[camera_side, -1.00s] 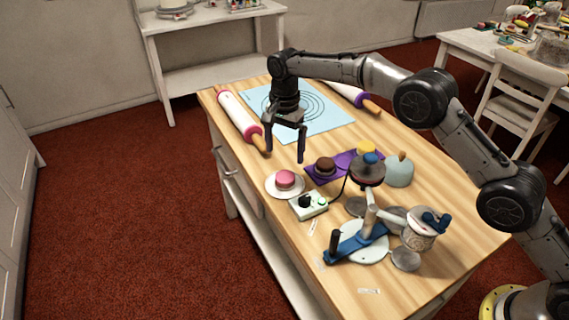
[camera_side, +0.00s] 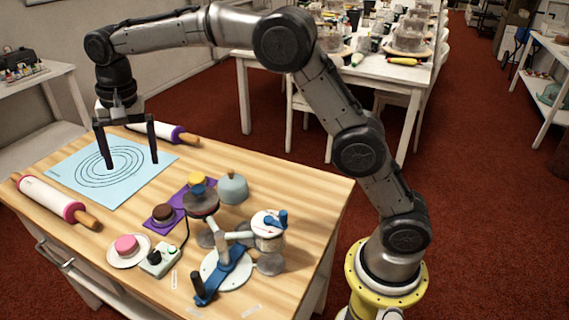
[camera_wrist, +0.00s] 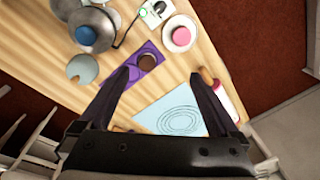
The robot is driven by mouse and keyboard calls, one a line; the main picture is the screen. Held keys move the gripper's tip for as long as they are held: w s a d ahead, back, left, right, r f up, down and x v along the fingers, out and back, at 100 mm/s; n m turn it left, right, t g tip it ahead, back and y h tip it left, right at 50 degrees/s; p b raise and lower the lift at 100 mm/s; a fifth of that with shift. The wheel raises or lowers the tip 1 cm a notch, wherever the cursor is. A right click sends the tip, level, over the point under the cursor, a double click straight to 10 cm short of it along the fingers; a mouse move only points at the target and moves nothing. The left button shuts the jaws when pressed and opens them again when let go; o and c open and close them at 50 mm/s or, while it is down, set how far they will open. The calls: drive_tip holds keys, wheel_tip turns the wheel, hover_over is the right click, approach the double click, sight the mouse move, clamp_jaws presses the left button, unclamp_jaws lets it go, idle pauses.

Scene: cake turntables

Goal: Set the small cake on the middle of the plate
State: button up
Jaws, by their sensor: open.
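A small pink cake (camera_side: 126,244) sits on a round white plate (camera_side: 114,257) near the table's front edge. It looks close to the plate's middle, and in the wrist view the pink cake (camera_wrist: 181,36) also shows inside the white plate's rim (camera_wrist: 168,28). My gripper (camera_side: 132,164) is open and empty, its fingers apart over the light blue sheet, away from the plate. In the wrist view my gripper (camera_wrist: 161,74) has nothing between its fingers. A brown cake (camera_side: 163,213) and a yellow cake (camera_side: 197,179) are on a purple mat (camera_side: 180,205).
A green-buttoned control box (camera_side: 158,261) stands right beside the plate. A turntable stand with a blue arm (camera_side: 226,270) and a grey-blue dome (camera_side: 233,188) are farther right. Rolling pins (camera_side: 50,198) flank the light blue sheet (camera_side: 75,180). The sheet is clear.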

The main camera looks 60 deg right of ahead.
drive_tip(key=s+d+r+n+t, duration=0.15)
drive_tip(key=s+d+r, duration=0.25)
drive_tip(key=s, duration=0.4)
drive_tip(key=s+d+r+n+t, duration=0.1)
drive_tip(key=s+d+r+n, duration=0.25)
drive_tip(key=s, duration=0.45)
drive_tip(key=s+d+f+n+t, duration=0.1)
drive_tip(key=s+d+f+n, duration=0.1)
drive_tip(key=s, duration=0.8)
drive_tip(key=s+d+f+n, duration=0.1)
drive_tip(key=s+f, duration=0.4)
drive_tip(key=s, duration=0.5)
drive_tip(key=shift+d+n+t, duration=0.35)
drive_tip(key=shift+d+n, duration=0.05)
drive_tip(key=shift+d, duration=0.35)
